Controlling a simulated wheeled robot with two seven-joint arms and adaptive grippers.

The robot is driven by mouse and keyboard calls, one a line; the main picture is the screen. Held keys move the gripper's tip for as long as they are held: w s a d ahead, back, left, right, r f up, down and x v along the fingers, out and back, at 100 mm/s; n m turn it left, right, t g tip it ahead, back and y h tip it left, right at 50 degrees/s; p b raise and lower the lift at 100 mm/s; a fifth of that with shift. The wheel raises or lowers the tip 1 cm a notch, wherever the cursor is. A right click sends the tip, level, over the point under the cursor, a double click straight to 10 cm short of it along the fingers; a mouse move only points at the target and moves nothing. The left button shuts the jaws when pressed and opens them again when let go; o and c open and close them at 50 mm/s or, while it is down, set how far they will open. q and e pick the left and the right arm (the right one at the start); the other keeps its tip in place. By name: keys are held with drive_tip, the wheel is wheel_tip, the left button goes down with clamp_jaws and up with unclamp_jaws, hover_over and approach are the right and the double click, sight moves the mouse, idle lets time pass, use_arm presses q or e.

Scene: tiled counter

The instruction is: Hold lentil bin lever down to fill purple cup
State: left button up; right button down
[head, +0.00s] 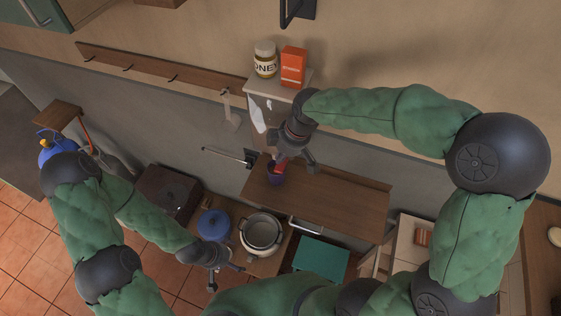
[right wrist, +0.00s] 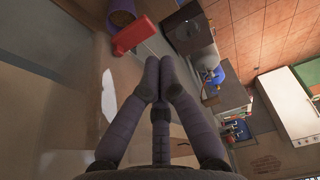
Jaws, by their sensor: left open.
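The purple cup (head: 275,180) stands at the left end of the wooden counter, below the bin; it also shows at the top of the right wrist view (right wrist: 121,18). The red lever (head: 278,168) is just above the cup, and it shows large in the right wrist view (right wrist: 132,36). The bin (head: 267,105) is pale, under a small shelf, partly hidden by my right gripper. My right gripper (right wrist: 160,66) has its fingertips together with nothing between them, close to the lever; contact cannot be told. My left gripper (head: 228,268) is open and empty, low by the pots.
A honey jar (head: 264,60) and an orange box (head: 292,66) stand on the shelf above the bin. A blue pot (head: 213,224) and a steel pot (head: 261,232) stand near my left gripper. The counter (head: 335,207) right of the cup is bare.

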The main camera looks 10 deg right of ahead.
drive_tip(key=v, duration=0.6)
drive_tip(key=shift+s+a+r+b, duration=0.15)
drive_tip(key=shift+s+r+b, duration=0.15)
drive_tip(key=shift+r, duration=0.15)
